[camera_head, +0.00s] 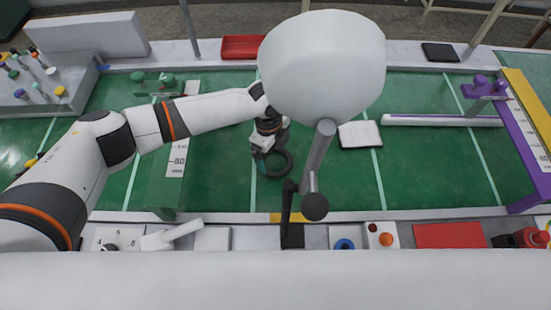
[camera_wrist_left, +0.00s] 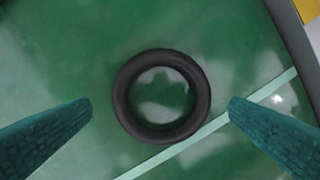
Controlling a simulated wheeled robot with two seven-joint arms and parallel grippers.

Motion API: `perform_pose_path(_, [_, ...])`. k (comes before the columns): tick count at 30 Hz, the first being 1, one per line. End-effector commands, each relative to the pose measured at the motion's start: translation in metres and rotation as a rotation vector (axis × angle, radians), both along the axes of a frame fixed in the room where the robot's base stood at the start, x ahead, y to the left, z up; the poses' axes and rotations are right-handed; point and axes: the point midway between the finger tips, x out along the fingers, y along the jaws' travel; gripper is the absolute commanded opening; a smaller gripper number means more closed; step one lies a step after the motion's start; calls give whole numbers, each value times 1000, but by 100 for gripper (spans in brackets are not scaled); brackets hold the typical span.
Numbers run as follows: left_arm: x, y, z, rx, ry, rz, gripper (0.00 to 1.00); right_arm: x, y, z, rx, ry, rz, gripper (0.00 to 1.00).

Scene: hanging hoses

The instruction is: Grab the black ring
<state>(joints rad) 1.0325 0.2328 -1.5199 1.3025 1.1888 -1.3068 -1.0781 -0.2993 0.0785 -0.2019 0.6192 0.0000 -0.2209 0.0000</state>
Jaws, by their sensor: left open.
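The black ring (camera_wrist_left: 204,97) lies flat on the green surface, in the middle of the left wrist view. It also shows near the centre of the head view (camera_head: 284,167), partly covered by my left gripper. My left gripper (camera_head: 264,160) is above the ring at its left side in the head view. In the left wrist view its two teal fingers (camera_wrist_left: 160,108) stand apart on either side of the ring with nothing between them at their tips. The ring is not held. I cannot see my right gripper in either view.
A white pad (camera_head: 360,134) lies right of the ring. A black lever (camera_head: 287,205) on the front edge stands close by. A green frame (camera_head: 166,185) is to the left and a white bar (camera_head: 425,120) to the right.

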Motion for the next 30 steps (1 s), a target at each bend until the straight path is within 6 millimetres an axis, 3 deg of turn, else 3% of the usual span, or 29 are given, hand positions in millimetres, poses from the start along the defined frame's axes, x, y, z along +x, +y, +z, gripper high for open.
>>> perform_pose_path(6, [-3, -1, -27, 1, 1, 1, 100, 1, -3, 6, -4, -3, -2, 36])
perform_pose_path(14, [-3, -1, -30, 0, 0, 1, 100, 1, -3, 6, -4, -3, -2, 36])
perform_pose_path(21, [-2, -1, -30, 0, 0, 1, 62, 1, -3, 6, -3, -3, -2, 36])
perform_pose_path(30, [-2, -1, -25, 0, -1, 1, 60, 1, -3, 5, -3, -3, -1, 36])
